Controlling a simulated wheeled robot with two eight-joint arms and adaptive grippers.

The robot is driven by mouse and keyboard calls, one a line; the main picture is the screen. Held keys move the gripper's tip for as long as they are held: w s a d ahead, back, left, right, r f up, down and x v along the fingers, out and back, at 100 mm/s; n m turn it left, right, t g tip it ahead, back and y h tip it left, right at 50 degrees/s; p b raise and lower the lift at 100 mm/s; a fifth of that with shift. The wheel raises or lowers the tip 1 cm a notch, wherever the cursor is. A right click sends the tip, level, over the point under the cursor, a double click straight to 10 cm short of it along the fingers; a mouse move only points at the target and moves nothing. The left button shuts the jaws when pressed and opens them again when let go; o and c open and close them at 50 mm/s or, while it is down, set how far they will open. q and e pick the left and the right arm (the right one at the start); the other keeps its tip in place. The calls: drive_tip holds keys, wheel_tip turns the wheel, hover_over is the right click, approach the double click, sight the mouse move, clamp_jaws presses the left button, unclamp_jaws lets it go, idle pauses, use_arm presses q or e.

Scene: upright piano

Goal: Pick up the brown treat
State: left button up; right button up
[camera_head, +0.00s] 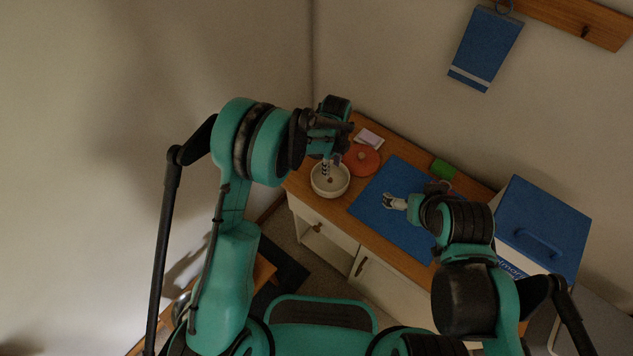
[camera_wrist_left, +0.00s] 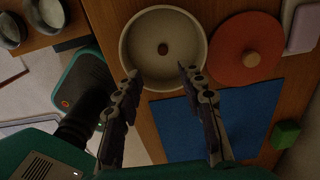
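The brown treat (camera_wrist_left: 163,48) is a small dark brown piece lying in the middle of a pale round bowl (camera_wrist_left: 133,42). The bowl also shows in the head view (camera_head: 318,187), at the front left of the wooden cabinet top. My left gripper (camera_wrist_left: 158,71) is open and empty. Its fingers point down over the bowl, one on each side of the treat as seen from the wrist, short of it in the picture. In the head view my left gripper (camera_head: 328,168) hangs above the bowl. My right gripper (camera_head: 387,201) is low over the blue mat; its opening is unclear.
A blue mat (camera_head: 373,209) covers the middle of the top. A red-orange lid (camera_head: 361,160) with a wooden knob lies beside the bowl. A pale pink-white item (camera_head: 369,139) and a green block (camera_head: 444,169) lie farther back. A blue-lidded box (camera_head: 545,225) stands at right.

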sight(332, 183)
use_arm(q)
wheel_tip(332, 183, down, 3)
drive_tip(key=shift+d+f+b, duration=0.1)
drive_tip(key=shift+d+b, duration=0.05)
drive_tip(key=shift+b, duration=0.4)
drive_tip(key=f+b, duration=0.1)
drive_tip(key=f, duration=0.1)
drive_tip(key=f+b, duration=0.1)
drive_tip(key=f, duration=0.1)
drive_tip(key=shift+w+d+f+b, duration=0.2)
drive_tip(key=shift+f+b, duration=0.1)
drive_tip(key=shift+f, duration=0.1)
drive_tip(key=shift+r, duration=0.1)
drive_tip(key=c, duration=0.8)
